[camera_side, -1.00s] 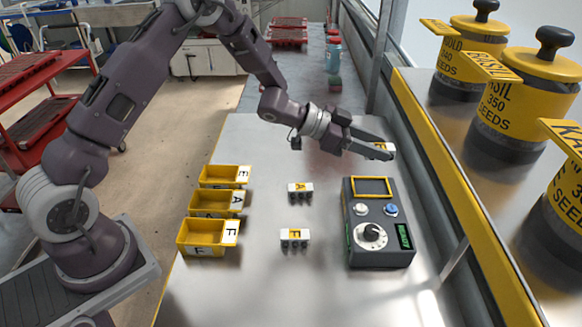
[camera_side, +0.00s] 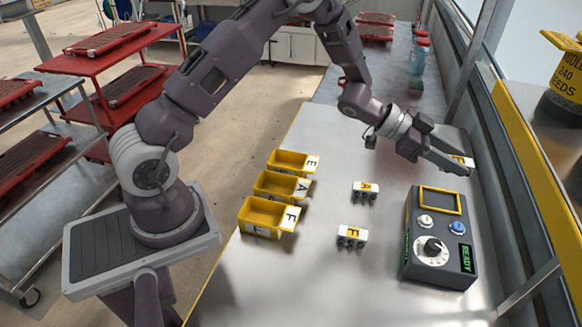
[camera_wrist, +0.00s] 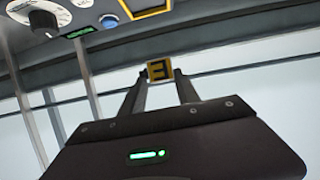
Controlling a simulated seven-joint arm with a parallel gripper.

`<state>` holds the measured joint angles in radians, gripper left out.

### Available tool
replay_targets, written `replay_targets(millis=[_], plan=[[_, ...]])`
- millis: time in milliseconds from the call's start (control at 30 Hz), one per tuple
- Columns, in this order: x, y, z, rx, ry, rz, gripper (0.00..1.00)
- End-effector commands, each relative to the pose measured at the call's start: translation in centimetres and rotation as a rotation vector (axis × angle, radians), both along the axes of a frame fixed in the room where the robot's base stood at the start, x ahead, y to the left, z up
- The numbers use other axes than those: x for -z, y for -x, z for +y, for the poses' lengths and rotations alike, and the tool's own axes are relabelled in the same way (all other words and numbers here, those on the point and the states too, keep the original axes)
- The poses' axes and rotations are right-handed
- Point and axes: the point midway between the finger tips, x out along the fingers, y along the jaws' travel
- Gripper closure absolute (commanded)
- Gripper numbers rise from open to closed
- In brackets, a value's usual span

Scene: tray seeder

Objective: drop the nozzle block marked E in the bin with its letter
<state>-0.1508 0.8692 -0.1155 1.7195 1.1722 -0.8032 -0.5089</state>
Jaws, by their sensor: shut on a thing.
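The nozzle block marked E (camera_side: 459,159) is white with a yellow letter patch, at the far right of the bench in the side view. My gripper (camera_side: 464,168) is shut on it, and the fingers partly hide it. The yellow bin with the E label (camera_side: 290,156) is the farthest of three bins in a row at the left of the bench. My gripper is far to the right of it.
The A bin (camera_side: 268,196) and F bin (camera_side: 251,232) stand nearer in the same row. Blocks A (camera_side: 365,194) and F (camera_side: 352,242) lie mid-bench. A grey console (camera_side: 423,262) stands in front of my gripper. A rail and window line the right side.

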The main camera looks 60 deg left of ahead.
Motion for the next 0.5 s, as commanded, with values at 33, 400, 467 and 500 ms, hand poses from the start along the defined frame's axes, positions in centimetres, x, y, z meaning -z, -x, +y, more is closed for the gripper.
replay_targets(millis=[33, 400, 467, 500], plan=[[0.1, 0.0, 0.6, -0.002, -0.001, 0.001, 1.00], [3.6, 5.0, 15.1, -0.004, 0.001, 0.005, 1.00], [4.2, 7.1, 18.2, -0.002, 0.001, 0.004, 1.00], [4.6, 8.7, 20.1, -0.002, 0.002, 0.005, 1.00]])
